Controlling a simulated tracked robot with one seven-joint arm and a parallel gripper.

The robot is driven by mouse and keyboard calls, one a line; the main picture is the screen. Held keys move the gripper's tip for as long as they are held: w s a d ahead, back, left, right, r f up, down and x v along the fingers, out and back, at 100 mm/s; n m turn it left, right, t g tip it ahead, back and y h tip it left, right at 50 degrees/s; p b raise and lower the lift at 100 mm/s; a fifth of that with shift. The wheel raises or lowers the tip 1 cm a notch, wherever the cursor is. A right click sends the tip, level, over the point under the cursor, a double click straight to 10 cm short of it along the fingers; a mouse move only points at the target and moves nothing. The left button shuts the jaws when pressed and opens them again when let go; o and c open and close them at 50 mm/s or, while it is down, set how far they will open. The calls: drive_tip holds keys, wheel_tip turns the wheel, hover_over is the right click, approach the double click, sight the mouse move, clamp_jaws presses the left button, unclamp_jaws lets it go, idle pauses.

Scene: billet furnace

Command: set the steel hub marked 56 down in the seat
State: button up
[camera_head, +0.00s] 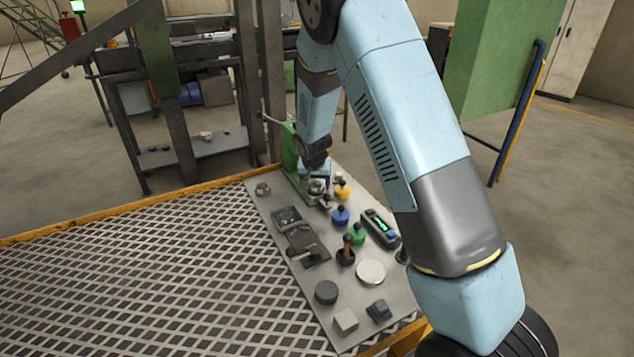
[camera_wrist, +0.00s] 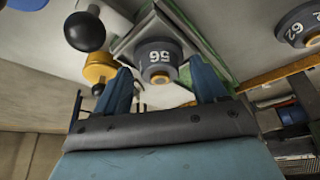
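The steel hub marked 56 (camera_wrist: 158,57) is dark grey with a paler boss. It shows between and just beyond my gripper's (camera_wrist: 161,68) two blue fingers in the wrist view. A narrow gap shows on each side of the hub, so the fingers look open. A grey, green-edged square fixture (camera_wrist: 128,43) lies behind the hub and looks like the seat. I cannot tell whether the hub is fully down in it. In the head view my gripper (camera_head: 317,178) is low over the far end of the plate, and the hub is mostly hidden there.
Another hub, marked 62 (camera_wrist: 297,24), stands apart at the plate's far left corner (camera_head: 263,189). Yellow (camera_head: 342,190), blue (camera_head: 340,216) and green (camera_head: 357,234) knobbed pieces stand close to the right. A meter (camera_head: 380,228) and dark trays (camera_head: 287,219) are nearer. A green upright (camera_head: 289,150) stands behind.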

drive_tip(key=shift+o, duration=1.2)
drive_tip(key=shift+r, duration=0.1)
drive_tip(key=d+v, duration=0.1)
drive_tip(key=v, duration=0.9)
drive_tip(key=s+d+r+y, duration=0.1)
drive_tip(key=s+d+r, duration=0.4)
drive_tip(key=s+r, duration=0.3)
drive_tip(key=s+d+r, duration=0.5)
drive_tip(key=s+r, duration=0.2)
drive_tip(key=r, duration=0.3)
drive_tip(key=s+d+r+n, duration=0.1)
drive_tip(key=s+d+r, duration=0.2)
drive_tip(key=s, duration=0.7)
drive_tip(key=s+d+r+n+t, duration=0.1)
drive_tip(key=s+d+r, duration=0.2)
drive_tip(key=s, duration=0.8)
drive_tip(key=shift+s+d, duration=0.2)
